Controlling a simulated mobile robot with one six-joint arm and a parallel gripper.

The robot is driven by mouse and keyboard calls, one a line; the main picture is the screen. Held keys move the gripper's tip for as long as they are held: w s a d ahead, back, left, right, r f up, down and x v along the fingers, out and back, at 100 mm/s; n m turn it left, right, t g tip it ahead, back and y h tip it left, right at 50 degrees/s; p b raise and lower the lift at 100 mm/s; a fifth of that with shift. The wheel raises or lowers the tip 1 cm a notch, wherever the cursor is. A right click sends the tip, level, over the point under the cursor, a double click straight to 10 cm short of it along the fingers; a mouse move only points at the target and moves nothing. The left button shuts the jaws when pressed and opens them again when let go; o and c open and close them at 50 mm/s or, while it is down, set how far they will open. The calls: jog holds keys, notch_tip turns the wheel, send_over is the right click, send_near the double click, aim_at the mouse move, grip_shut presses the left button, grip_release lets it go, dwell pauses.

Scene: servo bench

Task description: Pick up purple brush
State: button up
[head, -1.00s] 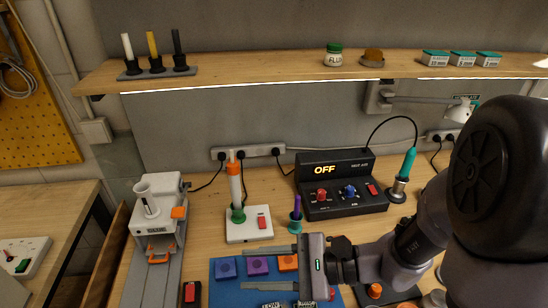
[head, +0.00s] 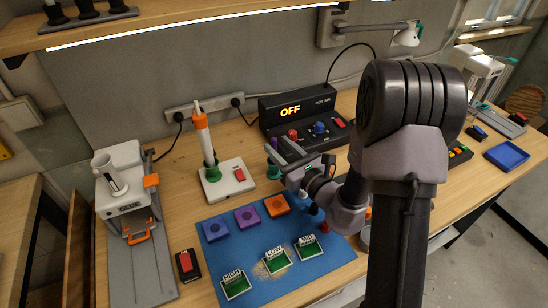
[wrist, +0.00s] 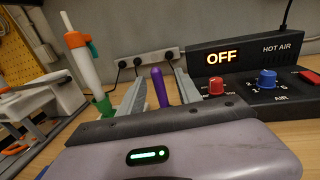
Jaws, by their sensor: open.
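The purple brush (wrist: 160,88) stands upright in the wrist view, between the two fingers of my gripper (wrist: 158,84). The fingers are apart, with a gap visible on each side of the brush. In the head view, the brush's teal holder (head: 273,171) stands on the bench just right of the white stand. My gripper (head: 277,148) reaches to it from the right, and its fingers hide most of the brush there. The holder is hidden below my gripper body in the wrist view.
A hot air station (head: 305,122) reading OFF stands close behind and right. A white stand (head: 228,181) with an orange-and-white tool is close on the left. A blue mat (head: 215,259) with coloured blocks and green boards lies in front.

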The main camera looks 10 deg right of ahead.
jog(key=b+x, duration=0.1)
jog(key=x, duration=0.4)
jog(key=shift+w+a+r, duration=0.1)
jog(key=shift+w+a, duration=0.05)
jog(key=shift+a, duration=0.1)
grip_shut()
notch_tip(320, 180, up, 17)
jog(key=p, duration=1.1)
jog(key=c, duration=0.8)
grip_release()
grip_shut()
